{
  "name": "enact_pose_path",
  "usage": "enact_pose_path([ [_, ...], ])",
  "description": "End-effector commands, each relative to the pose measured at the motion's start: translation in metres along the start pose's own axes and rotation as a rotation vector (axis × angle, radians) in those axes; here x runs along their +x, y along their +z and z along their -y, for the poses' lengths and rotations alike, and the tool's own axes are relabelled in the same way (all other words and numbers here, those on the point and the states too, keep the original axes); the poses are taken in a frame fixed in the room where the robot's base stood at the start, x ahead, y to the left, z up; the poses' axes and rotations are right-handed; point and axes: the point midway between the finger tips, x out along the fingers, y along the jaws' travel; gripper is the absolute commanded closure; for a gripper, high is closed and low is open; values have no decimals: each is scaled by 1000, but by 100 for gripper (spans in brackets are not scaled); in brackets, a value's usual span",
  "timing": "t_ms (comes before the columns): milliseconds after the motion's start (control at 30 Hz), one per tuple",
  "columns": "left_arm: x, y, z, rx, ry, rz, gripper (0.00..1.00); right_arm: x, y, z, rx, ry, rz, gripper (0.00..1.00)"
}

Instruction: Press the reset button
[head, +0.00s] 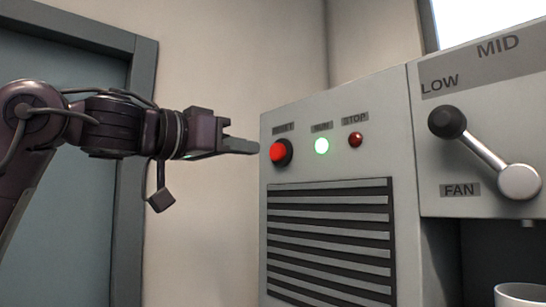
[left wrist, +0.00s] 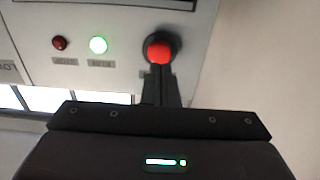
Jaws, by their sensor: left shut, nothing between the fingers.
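The reset button (head: 279,152) is a red round button in a dark collar on the grey panel, under a RESET label. In the left wrist view the red button (left wrist: 159,53) shows just past the fingertips. My left gripper (head: 256,147) is shut and empty, its fingertips pointing right at the panel, close to the button's left side. In the left wrist view the shut fingers (left wrist: 161,72) line up with the button's lower edge. Whether they touch it I cannot tell. My right gripper is not in view.
Right of the button are a lit green RUN lamp (head: 321,146) and a dark red STOP lamp (head: 355,139). A vent grille (head: 330,240) lies below. A FAN lever (head: 482,152) is at right, pointing toward LOW. A white container (head: 520,294) shows at the lower right.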

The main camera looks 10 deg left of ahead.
Motion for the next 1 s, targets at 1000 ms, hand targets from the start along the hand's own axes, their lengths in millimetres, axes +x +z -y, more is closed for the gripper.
enact_pose_path([
  [1000, -56, 0, 0, 0, 0, -1, 100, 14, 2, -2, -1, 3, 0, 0],
])
